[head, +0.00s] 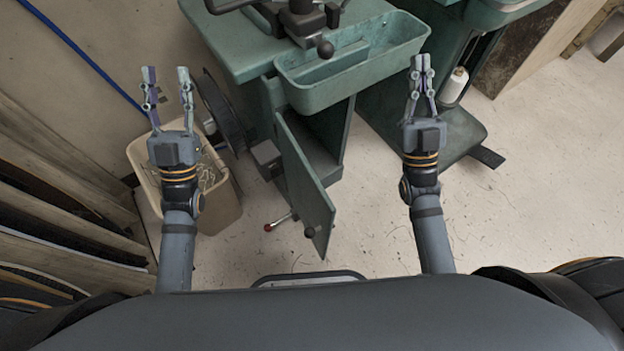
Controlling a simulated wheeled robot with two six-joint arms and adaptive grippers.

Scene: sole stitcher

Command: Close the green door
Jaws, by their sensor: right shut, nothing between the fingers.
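The green door (302,184) stands open on the green machine cabinet (272,103), swung out toward me. A dark round knob (310,232) sits near its lower free end. The cabinet's open interior (318,150) shows to the right of the door. My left gripper (166,78) is open and empty, to the left of the door and above a bin. My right gripper (420,64) is shut and empty, to the right of the door and near the right end of the green trough. Neither gripper touches the door.
A green trough (352,72) juts from the machine above the cabinet. A tan bin (222,208) and a dark wheel (220,112) are at left. A red-tipped lever (280,221) lies beside the door. A second green machine (462,128) stands right. Floor at lower right is clear.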

